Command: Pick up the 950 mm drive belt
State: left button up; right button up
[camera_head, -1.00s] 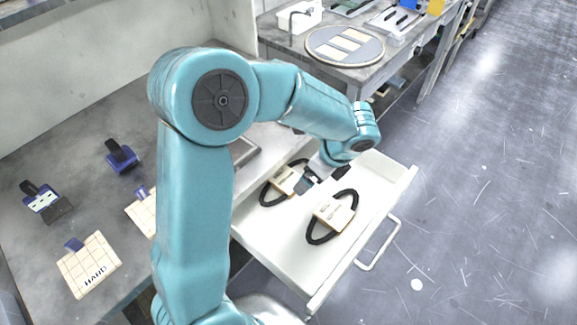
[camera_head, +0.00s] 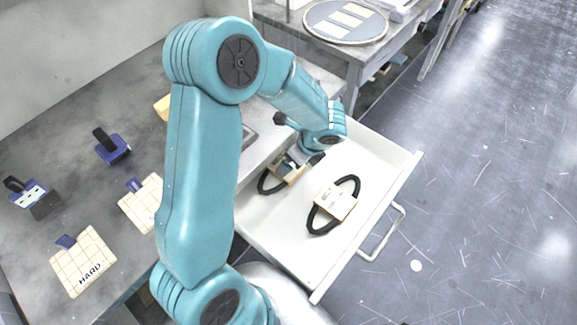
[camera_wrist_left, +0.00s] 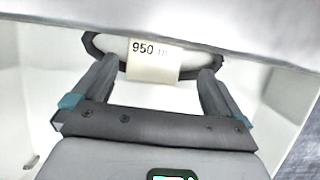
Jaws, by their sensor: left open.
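The 950 mm drive belt (camera_wrist_left: 122,70) is a black loop with a cream card reading "950" (camera_wrist_left: 153,58). In the wrist view it lies just beyond my left gripper (camera_wrist_left: 152,75), whose two fingers stand apart on either side of the card. The fingertips reach the belt's near edge; whether they touch it I cannot tell. In the head view my left gripper (camera_head: 299,158) is low over the open drawer (camera_head: 300,255), partly hiding the farther belt (camera_head: 265,184) and its card. A second belt (camera_head: 313,222) with a card lies nearer the drawer front. My right gripper is not seen.
The drawer has raised white walls and a front handle (camera_head: 385,235). The grey bench (camera_head: 95,185) at left carries pads marked "HARD" (camera_head: 84,262) and blue-handled blocks (camera_head: 112,147). A round platen (camera_head: 344,20) is on the far bench. Open floor lies to the right.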

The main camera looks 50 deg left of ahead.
aim_at(288, 180)
pick_arm(q)
jog(key=shift+s+a+f, duration=0.25)
jog(key=shift+s, duration=0.25)
jog(key=shift+s+a+f, duration=0.25)
jog(key=shift+s, duration=0.2)
jog(key=f, duration=0.1)
jog(key=w+f, duration=0.1)
jog(key=a+f, duration=0.1)
jog(key=shift+w+f, duration=0.35)
jog(key=shift+f, duration=0.15)
jog(key=shift+s+a+r, duration=0.25)
jog(key=shift+s, duration=0.4)
jog(key=shift+w+d+f, duration=0.15)
jog(key=shift+w+f, duration=0.05)
jog(key=shift+w, duration=0.25)
jog(key=c, duration=1)
jog(key=shift+s+r, duration=0.1)
jog(key=shift+s, duration=0.2)
jog(key=shift+c, duration=0.5)
jog(key=shift+w, duration=0.1)
